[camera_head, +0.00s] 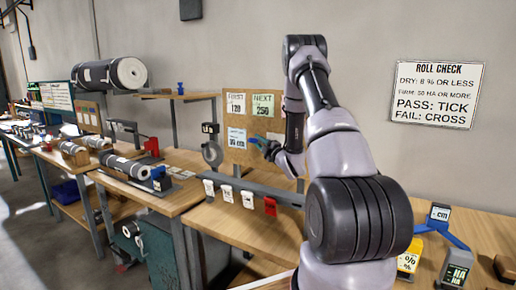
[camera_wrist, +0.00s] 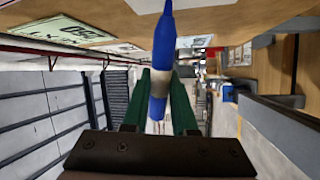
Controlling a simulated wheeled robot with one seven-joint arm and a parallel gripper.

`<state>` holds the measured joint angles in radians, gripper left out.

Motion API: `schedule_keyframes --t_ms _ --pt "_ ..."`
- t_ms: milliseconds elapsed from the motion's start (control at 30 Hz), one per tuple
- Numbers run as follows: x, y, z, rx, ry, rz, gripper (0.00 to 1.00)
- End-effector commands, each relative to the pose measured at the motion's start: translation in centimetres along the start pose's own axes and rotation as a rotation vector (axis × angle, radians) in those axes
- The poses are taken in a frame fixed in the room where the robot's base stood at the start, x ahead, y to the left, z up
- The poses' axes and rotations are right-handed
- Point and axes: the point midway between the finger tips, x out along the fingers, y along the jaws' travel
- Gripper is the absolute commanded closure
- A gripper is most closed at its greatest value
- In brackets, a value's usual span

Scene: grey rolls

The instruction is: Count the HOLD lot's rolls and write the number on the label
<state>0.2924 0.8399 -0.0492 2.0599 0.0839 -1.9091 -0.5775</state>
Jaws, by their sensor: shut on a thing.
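My gripper (camera_head: 266,146) is in front of the brown board (camera_head: 236,168), at its lower right. In the wrist view its green fingers (camera_wrist: 160,90) are shut on a blue pen (camera_wrist: 163,45) with a pale band. The board carries sheets headed FIRST (camera_head: 236,104) and NEXT (camera_head: 263,105), and a smaller sheet (camera_head: 237,138) below them. I cannot tell whether the pen touches the board. A large grey roll (camera_head: 125,73) lies on a high shelf. Another grey roll (camera_head: 125,166) lies on the bench, and smaller rolls (camera_head: 73,151) lie farther left. No HOLD wording is readable.
White tags (camera_head: 227,193) and a red tag (camera_head: 270,206) hang on a rail before the board. A yellow meter (camera_head: 409,257) and a dark meter (camera_head: 456,272) stand at right. A ROLL CHECK sign (camera_head: 437,94) is on the wall. The floor (camera_head: 45,240) at left is open.

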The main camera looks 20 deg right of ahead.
Motion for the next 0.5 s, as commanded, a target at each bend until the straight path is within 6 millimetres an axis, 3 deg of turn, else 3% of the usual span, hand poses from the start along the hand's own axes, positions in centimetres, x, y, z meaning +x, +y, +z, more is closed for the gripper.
schedule_keyframes --t_ms 167,500 --pt "0.3 1.9 -0.5 -0.001 0.001 0.002 1.00" --pt "-3.0 2.5 1.0 0.001 -0.001 0.000 1.00"
